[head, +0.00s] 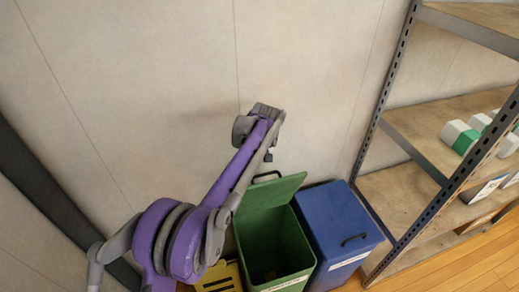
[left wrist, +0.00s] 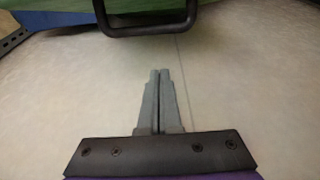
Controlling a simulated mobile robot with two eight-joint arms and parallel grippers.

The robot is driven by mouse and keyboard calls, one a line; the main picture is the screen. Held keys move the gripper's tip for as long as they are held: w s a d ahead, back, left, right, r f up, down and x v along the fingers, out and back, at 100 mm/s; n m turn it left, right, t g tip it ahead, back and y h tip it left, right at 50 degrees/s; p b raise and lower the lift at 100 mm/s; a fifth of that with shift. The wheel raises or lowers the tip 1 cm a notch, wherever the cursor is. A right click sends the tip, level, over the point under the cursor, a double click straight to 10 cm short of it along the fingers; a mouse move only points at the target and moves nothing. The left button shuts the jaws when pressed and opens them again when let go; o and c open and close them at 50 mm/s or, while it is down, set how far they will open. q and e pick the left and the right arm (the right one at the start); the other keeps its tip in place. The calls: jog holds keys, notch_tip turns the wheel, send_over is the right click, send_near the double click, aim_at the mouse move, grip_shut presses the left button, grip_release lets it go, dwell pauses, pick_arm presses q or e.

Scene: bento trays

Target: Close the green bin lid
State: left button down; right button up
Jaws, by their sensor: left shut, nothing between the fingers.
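The green bin (head: 272,238) stands by the wall with its dark inside showing. Its green lid (head: 277,192) is raised and tilted up on the wall side. The lid's black handle (head: 264,174) sticks out at the lid's upper left. My left gripper (head: 268,156) is just above the handle in the head view, mostly hidden by its own wrist. In the left wrist view my left gripper (left wrist: 158,72) is shut and empty, its tips pointing at the handle (left wrist: 150,29) with a gap between. A strip of the lid (left wrist: 130,16) shows behind it. My right gripper is not in view.
A blue bin (head: 335,222) with its lid down stands right of the green bin. A yellow bin (head: 220,279) is at the left, partly hidden by my arm. A metal shelf (head: 412,195) stands at the right. The pale wall (head: 150,90) is close behind.

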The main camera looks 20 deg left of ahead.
pick_arm(q)
jog(key=s+d, duration=0.1)
jog(key=s+d+f, duration=0.1)
jog(key=shift+s+f, duration=0.2)
jog(key=shift+s, duration=0.1)
jog(key=shift+a, duration=0.1)
jog(key=shift+s, duration=0.1)
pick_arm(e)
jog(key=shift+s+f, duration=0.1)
